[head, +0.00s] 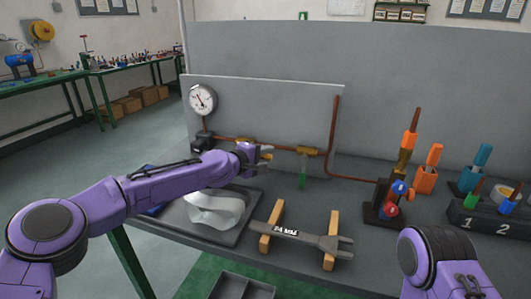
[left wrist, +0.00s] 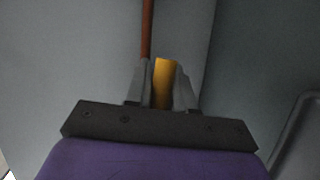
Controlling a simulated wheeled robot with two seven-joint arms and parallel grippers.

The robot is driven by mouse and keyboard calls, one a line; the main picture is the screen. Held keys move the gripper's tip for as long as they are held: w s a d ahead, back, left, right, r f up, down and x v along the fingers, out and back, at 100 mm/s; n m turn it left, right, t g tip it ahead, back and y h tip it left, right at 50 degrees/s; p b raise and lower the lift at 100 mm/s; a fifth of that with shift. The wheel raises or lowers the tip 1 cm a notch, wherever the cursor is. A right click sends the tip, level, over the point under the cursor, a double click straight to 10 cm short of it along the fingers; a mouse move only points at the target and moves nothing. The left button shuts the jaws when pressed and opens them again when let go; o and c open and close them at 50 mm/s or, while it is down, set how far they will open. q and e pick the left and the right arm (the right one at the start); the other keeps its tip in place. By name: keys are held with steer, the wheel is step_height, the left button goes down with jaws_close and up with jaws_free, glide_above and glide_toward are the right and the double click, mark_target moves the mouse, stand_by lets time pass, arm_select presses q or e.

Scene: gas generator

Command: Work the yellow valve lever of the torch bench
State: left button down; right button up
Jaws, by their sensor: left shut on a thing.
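The yellow valve lever (left wrist: 164,80) shows in the left wrist view between the two fingers of my left gripper (left wrist: 163,88). The fingers are shut on it. In the head view my left gripper (head: 262,154) is at the copper pipe, in front of the grey panel, and hides most of the lever. A small yellow-brown part (head: 243,141) of the valve shows just behind the gripper. My right gripper is not in view; only a part of my right arm shows at the lower right.
A round gauge (head: 202,99) is on the panel to the left.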

arm_select(q)
steer(key=f+m+y, duration=0.1)
steer(key=f+m+p, duration=0.1)
steer(key=shift+w+a+m+y, duration=0.1)
steer(key=shift+a+m+y, duration=0.2)
steer(key=shift+y, duration=0.1)
steer(key=shift+w+a+f+m+y+p, duration=0.1)
steer(key=shift+a+f+m+y+p, duration=0.2)
steer(key=shift+f+m, duration=0.15)
steer(key=shift+w+a+f+m+y+p, duration=0.1)
steer(key=shift+a+f+m+y+p, duration=0.05)
steer(key=shift+f+m+y+p, duration=0.25)
steer(key=shift+f, duration=0.1)
steer(key=c, duration=1.1)
jaws_free()
steer(key=shift+o, duration=0.2)
steer(key=shift+s, duration=0.1)
steer(key=b+v, duration=0.1)
steer(key=v, duration=0.9)
steer(key=shift+s+a+b, duration=0.1)
steer(key=shift+a+b, duration=0.1)
steer(key=shift+b, duration=0.1)
steer(key=shift+c, duration=0.2)
